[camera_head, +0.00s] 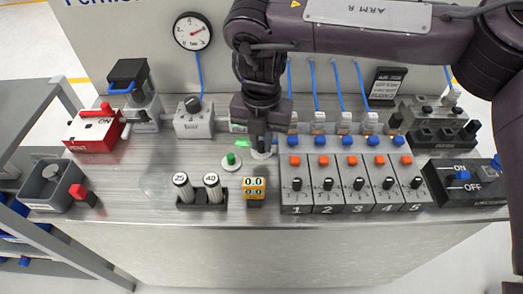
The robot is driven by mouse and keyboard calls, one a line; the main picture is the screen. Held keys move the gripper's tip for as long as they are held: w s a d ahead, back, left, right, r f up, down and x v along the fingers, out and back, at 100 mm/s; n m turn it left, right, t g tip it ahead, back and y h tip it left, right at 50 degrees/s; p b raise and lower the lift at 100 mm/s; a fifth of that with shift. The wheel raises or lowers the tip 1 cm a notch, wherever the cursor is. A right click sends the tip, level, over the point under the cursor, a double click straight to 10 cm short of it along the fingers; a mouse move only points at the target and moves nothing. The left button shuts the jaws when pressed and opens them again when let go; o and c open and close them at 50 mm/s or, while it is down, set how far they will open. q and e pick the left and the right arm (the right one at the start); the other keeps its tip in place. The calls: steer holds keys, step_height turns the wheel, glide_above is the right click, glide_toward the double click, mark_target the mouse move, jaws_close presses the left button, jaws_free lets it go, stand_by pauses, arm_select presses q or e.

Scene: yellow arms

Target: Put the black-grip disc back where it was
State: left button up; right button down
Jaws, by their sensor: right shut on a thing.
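My right gripper (260,142) points straight down at the middle of the bench, in front of the back panel. It is shut on the grip of a disc (262,155); a pale part of the disc shows just below the fingers. The dark fingers hide the grip, so its colour cannot be made out. I cannot tell whether the disc touches the bench. A pale disc with a green grip (232,161) lies just left of it on the bench. My left gripper is not in view.
Numbered switch modules (345,209) stand close to the right. In front are a yellow meter (254,186) and a black holder (203,207) with cylinders marked 25 and 40. A grey knob box (194,124) stands left. Bare bench (120,180) lies farther left.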

mark_target(261, 151)
step_height(261, 151, down, 4)
steer(key=shift+f, duration=0.1)
steer(key=shift+f, duration=0.1)
steer(key=c, duration=1.4)
jaws_free()
steer(key=shift+o, duration=0.2)
step_height(261, 151, up, 12)
steer(key=shift+r, duration=0.2)
